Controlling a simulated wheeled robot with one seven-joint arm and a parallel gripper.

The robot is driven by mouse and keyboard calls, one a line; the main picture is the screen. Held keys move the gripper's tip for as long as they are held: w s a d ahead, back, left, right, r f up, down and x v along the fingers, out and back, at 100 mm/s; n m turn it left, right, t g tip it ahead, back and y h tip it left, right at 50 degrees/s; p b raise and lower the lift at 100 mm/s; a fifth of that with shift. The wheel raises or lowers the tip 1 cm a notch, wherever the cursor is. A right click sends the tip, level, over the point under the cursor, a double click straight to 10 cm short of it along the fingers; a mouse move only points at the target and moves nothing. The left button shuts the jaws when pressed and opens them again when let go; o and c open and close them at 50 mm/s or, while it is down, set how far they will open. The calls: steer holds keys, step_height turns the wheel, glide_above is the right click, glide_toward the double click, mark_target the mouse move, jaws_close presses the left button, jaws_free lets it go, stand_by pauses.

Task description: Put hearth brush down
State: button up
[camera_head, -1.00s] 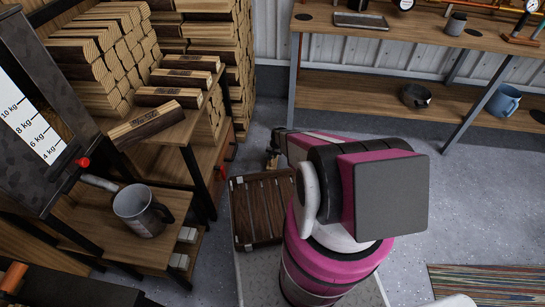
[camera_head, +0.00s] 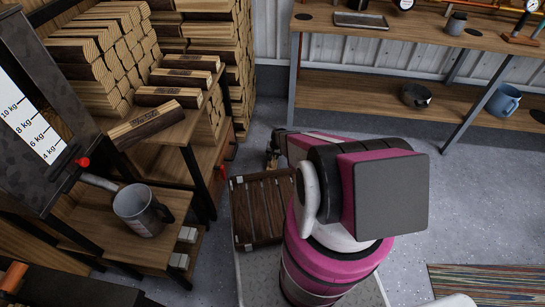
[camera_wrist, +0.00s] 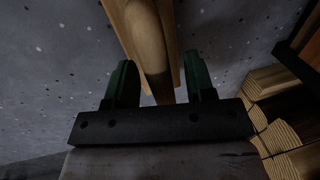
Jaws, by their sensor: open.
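The hearth brush shows in the wrist view as a long pale wooden piece (camera_wrist: 143,28), running from the top edge down between my fingers. My gripper (camera_wrist: 160,78) is open, with one dark green finger on each side of the wood and a visible gap, at least on the right. I cannot tell whether the brush touches a support; speckled grey floor shows behind it. Its bristles are not visible. In the head view my arm hides most of the gripper, and only a small brownish bit (camera_head: 272,159) shows near its end, too small to make out.
A dark slatted wooden crate or rack (camera_head: 262,207) is close below my arm's end. A wooden shelf with split logs (camera_head: 150,122) and a grey metal mug (camera_head: 143,210) stand to the left. A workbench (camera_head: 425,42) is at the back right. Grey floor (camera_head: 262,120) is clear between.

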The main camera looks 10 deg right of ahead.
step_height(320, 180, up, 11)
steer(key=d, duration=0.2)
steer(key=s+r+n, duration=0.1)
steer(key=s+r, duration=0.6)
steer(key=r, duration=0.5)
steer(key=s+a+r+n+h, duration=0.1)
steer(key=s+r, duration=0.6)
steer(key=r, duration=0.5)
steer(key=s+a+r+n+h, duration=0.1)
steer(key=s+r, duration=0.6)
steer(key=r, duration=0.5)
steer(key=shift+n+g, duration=0.3)
steer(key=shift+o, duration=0.5)
